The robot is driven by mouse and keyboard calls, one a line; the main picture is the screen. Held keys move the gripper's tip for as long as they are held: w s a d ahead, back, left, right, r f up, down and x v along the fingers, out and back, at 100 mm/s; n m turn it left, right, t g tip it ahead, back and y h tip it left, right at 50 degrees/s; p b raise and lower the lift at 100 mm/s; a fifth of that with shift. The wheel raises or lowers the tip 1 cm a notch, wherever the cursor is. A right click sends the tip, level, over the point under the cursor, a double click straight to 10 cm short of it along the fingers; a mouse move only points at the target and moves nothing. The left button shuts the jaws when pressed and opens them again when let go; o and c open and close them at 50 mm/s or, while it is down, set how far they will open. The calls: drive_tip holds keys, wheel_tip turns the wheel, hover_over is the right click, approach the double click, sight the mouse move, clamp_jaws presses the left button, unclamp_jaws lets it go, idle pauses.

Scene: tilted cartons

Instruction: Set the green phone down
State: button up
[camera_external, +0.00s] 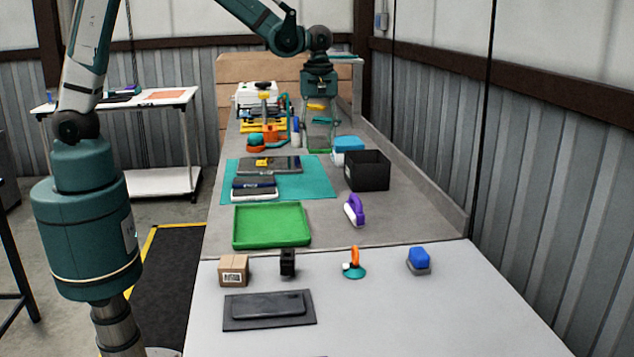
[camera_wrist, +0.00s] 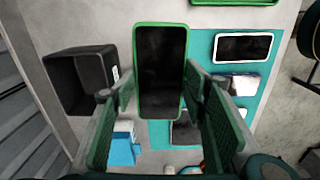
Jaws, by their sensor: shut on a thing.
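The green phone (camera_wrist: 160,72), with a dark screen and a green rim, is between the fingers of my gripper (camera_wrist: 163,92) in the wrist view. My gripper is shut on it, with the screen facing the wrist camera. In the external view my gripper (camera_external: 320,135) hangs over the far part of the grey bench, behind the black bin. The phone is hard to make out there. The teal mat (camera_external: 315,187) lies to the left of the bin, with several dark-screened devices on it. The phone appears held above the bench, partly over the mat's edge in the wrist view.
The black bin (camera_external: 367,170) stands close by, with a blue-and-white object (camera_external: 348,144) behind it. A green tray (camera_external: 271,225) and a purple-handled brush (camera_external: 354,210) are nearer. Tools and orange items (camera_external: 265,135) crowd the far left.

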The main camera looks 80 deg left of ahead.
drive_tip(key=w+d+m, duration=0.1)
drive_tip(key=w+d, duration=0.2)
drive_tip(key=d, duration=0.8)
drive_tip(key=w+d+m, duration=0.2)
drive_tip(key=w+d, duration=0.1)
drive_tip(key=d, duration=0.8)
drive_tip(key=w+d+m, duration=0.1)
drive_tip(key=w+d, duration=0.2)
drive_tip(key=d, duration=0.8)
drive_tip(key=s+d+m, duration=0.2)
drive_tip(key=s+d, duration=0.1)
drive_tip(key=d, duration=1.4)
drive_tip(key=s+d+m, duration=0.2)
drive_tip(key=s+d, duration=0.2)
drive_tip(key=d, duration=1.4)
drive_tip(key=shift+w+a+f+p, duration=0.1)
drive_tip(key=shift+f+p, duration=0.1)
drive_tip(key=shift+f, duration=1.15)
drive_tip(key=shift+a+f+p, duration=0.1)
drive_tip(key=shift+f+p, duration=0.05)
drive_tip(key=shift+f, duration=1.15)
drive_tip(key=shift+f, duration=0.1)
drive_tip(key=shift+f, duration=3.05)
